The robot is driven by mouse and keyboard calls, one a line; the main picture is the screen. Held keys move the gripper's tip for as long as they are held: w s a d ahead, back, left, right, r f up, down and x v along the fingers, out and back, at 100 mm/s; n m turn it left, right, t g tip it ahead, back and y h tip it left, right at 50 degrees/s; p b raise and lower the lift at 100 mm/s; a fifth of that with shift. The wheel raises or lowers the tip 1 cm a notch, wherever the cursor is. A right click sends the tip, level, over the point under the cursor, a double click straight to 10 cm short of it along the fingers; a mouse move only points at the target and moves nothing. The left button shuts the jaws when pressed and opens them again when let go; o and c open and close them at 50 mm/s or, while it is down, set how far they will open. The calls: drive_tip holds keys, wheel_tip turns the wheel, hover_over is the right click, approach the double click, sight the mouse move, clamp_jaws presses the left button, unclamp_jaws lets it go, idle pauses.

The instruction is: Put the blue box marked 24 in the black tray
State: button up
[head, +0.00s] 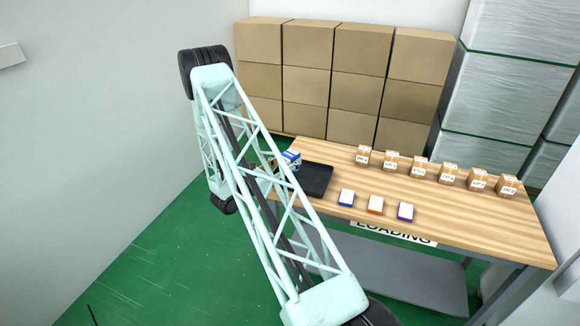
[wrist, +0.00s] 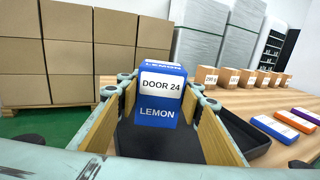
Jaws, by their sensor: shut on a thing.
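The blue box (wrist: 159,112) carries a white label reading DOOR 24 and the word LEMON. My gripper (wrist: 158,112) is shut on it, with a wooden-looking finger pad on each side. In the head view the blue box (head: 291,155) shows at the left end of the table, partly hidden by my arm. The black tray (head: 318,180) lies on the table just right of and below the box. In the wrist view the tray (wrist: 250,140) extends behind and beneath the fingers. The box appears upright and over the tray's far-left part; its height above the tray floor is unclear.
Blue, orange and purple flat boxes (head: 346,198) (head: 375,205) (head: 405,212) lie right of the tray on the wooden table (head: 460,215). A row of small cartons (head: 419,167) stands along the back. Large stacked cartons (head: 335,75) stand behind the table.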

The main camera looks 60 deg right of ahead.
drive_tip(key=shift+f, duration=1.3)
drive_tip(key=shift+f, duration=0.15)
drive_tip(key=o, duration=0.9)
drive_tip(key=shift+a, duration=0.1)
drive_tip(key=shift+w+a, duration=0.3)
drive_tip(key=shift+a, duration=1.65)
drive_tip(key=shift+w+a, duration=0.3)
drive_tip(key=shift+a, duration=1.65)
drive_tip(key=shift+w+a, duration=0.3)
drive_tip(key=shift+a, duration=1.65)
drive_tip(key=shift+r, duration=0.3)
